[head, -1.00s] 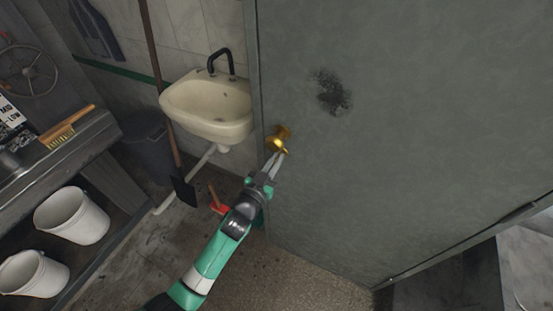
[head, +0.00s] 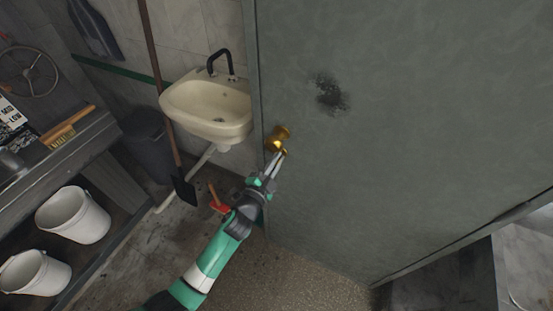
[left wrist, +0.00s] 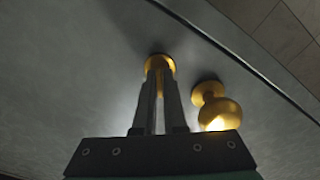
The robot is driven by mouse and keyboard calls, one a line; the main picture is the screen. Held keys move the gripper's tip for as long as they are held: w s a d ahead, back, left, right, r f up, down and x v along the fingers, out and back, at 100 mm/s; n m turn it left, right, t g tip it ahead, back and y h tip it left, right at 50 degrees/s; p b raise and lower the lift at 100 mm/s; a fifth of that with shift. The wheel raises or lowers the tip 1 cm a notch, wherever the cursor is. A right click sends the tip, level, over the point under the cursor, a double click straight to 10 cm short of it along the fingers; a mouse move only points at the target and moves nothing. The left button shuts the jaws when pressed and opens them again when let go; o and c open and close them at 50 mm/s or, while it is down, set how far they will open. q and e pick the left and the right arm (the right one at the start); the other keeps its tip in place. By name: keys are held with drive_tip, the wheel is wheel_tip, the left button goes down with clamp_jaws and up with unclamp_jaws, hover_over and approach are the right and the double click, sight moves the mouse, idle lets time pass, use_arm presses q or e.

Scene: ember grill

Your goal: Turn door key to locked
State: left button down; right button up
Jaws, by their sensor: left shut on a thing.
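The grey door (head: 400,120) fills the right of the head view. A brass knob (head: 279,137) sits near its left edge; it also shows in the left wrist view (left wrist: 219,112), to the right of my fingers. My left gripper (head: 279,157) is just below the knob. In the left wrist view my left gripper (left wrist: 158,85) is shut at a round brass lock piece (left wrist: 159,62) on the door face. The key is mostly hidden between the fingers, so its angle cannot be told. My right gripper is not in view.
A cream sink (head: 208,108) with a dark tap is left of the door. A long-handled shovel (head: 183,190) leans there. Two white buckets (head: 74,216) stand under the bench (head: 75,150) at left. A small red-headed tool (head: 220,208) lies on the floor.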

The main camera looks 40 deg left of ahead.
use_arm(q)
drive_tip(key=m, duration=0.6)
drive_tip(key=shift+m+p, duration=0.35)
drive_tip(key=shift+m, duration=0.05)
idle(0.3)
drive_tip(key=c, duration=1)
unclamp_jaws()
drive_tip(key=shift+f, duration=0.1)
drive_tip(key=shift+s+d, duration=0.15)
drive_tip(key=shift+s, duration=0.15)
drive_tip(key=p+v, duration=0.1)
drive_tip(key=v, duration=1)
